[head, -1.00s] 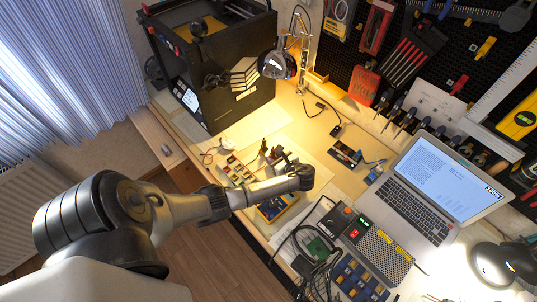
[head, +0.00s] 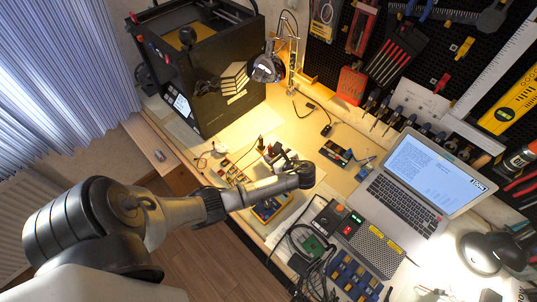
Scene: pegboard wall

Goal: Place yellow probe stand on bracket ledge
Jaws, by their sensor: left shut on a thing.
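My left gripper (head: 280,157) is over the desk, in front of the black printer-like box. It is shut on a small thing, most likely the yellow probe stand. Fingers and wrist hide most of that thing, so its colour and shape are unclear. A small dark upright piece (head: 261,143) shows just left of the fingers; I cannot tell whether it is held. A yellow ledge (head: 317,82), probably the bracket ledge, sticks out at the pegboard's lower left, beside the lamp. The gripper is apart from it, lower and to the left in the picture. My right gripper is not in view.
A desk lamp (head: 268,68) stands between the black box (head: 225,90) and the yellow ledge. A yellow-and-blue meter (head: 270,209) lies under my left forearm. A laptop (head: 420,180) is at right.

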